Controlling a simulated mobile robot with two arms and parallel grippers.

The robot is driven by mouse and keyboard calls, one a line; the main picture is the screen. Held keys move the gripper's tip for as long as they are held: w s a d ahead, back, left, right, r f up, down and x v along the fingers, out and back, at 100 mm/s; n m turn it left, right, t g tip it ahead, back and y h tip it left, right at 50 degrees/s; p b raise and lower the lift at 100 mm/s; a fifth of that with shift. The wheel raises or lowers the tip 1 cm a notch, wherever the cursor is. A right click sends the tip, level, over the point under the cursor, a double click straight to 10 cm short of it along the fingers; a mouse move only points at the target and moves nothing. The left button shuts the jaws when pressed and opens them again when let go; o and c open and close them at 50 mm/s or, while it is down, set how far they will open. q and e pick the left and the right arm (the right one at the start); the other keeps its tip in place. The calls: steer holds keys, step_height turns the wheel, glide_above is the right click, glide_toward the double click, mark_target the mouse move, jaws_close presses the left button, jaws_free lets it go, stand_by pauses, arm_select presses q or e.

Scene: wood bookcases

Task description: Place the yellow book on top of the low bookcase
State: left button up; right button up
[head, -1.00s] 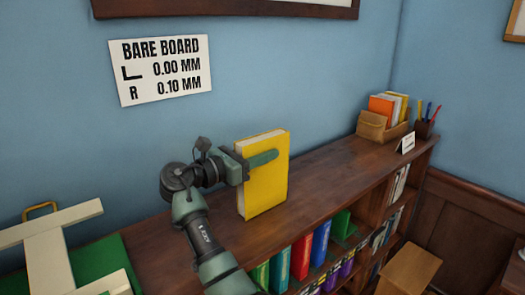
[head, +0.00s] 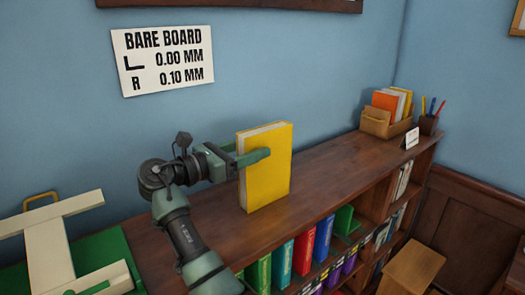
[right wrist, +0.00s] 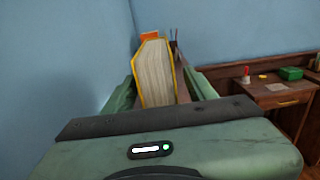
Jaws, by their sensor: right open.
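The yellow book (head: 267,181) stands upright on the wooden top of the low bookcase (head: 335,175). My right gripper (head: 247,157) is at the book's left edge, with one green finger in front of the upper part of its cover. In the right wrist view the book (right wrist: 156,75) shows its page edges between the two spread fingers of the gripper (right wrist: 158,92). The jaws are open, with a gap showing on the book's right side. The far finger is hidden behind the book in the head view. My left gripper is not in view.
A box of books (head: 386,115), a pen cup (head: 429,124) and a small white card (head: 411,138) stand at the far right end of the top. Several coloured books (head: 303,250) fill the shelf below. A green board with cream bars (head: 50,255) is at the left.

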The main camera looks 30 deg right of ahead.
mark_target(241, 152)
steer(key=shift+s+a+b, duration=0.1)
steer(key=shift+a+b, duration=0.25)
steer(key=shift+a, duration=1.15)
